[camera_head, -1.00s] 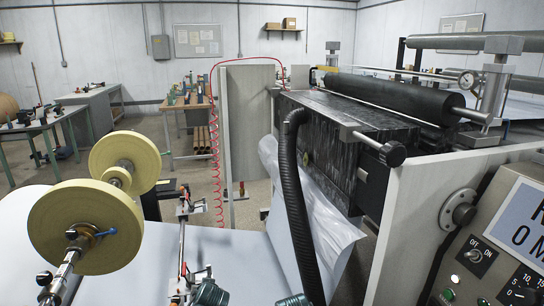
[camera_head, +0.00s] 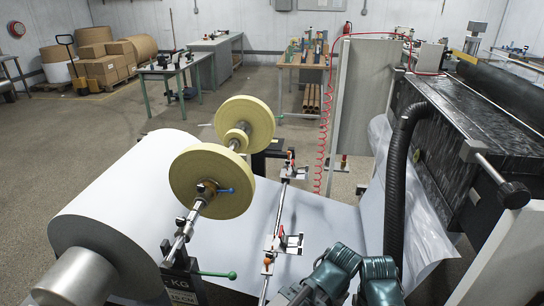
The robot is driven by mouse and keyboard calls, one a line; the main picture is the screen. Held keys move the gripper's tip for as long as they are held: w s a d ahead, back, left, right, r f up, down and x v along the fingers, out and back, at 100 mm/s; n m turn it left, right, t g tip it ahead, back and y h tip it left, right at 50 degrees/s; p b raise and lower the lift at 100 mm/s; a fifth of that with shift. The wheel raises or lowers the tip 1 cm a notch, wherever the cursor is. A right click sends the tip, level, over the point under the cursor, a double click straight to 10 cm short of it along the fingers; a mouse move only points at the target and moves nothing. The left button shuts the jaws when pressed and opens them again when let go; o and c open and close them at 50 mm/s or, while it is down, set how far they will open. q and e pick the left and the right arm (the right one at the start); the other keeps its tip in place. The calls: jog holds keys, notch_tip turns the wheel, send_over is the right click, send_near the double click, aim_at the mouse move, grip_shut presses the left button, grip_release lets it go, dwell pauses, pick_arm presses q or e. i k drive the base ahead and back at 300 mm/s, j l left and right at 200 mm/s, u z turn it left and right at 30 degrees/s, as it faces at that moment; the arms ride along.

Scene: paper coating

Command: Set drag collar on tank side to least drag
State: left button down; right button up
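A steel shaft (camera_head: 179,242) runs beside the large white roll and carries two yellow discs. The near yellow disc (camera_head: 184,166) has a dark metal collar (camera_head: 206,189) at its hub, with a blue lever (camera_head: 225,190) pointing right. The far yellow disc (camera_head: 258,118) has a paler hub. I cannot tell which fitting is the tank-side drag collar, nor read any setting on it. Teal parts of my arms show at the bottom edge, right of centre, apart from the shaft. My grippers are not visible.
The white roll (camera_head: 120,200) fills the left; its web (camera_head: 320,225) runs right. A thin rod (camera_head: 276,212) with small clamps crosses it. A black hose (camera_head: 396,175) and dark tank (camera_head: 470,130) stand at right. Open floor lies left, before the work tables (camera_head: 170,72).

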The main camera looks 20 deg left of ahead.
aim_at(212, 187)
jog(key=u, duration=1.25)
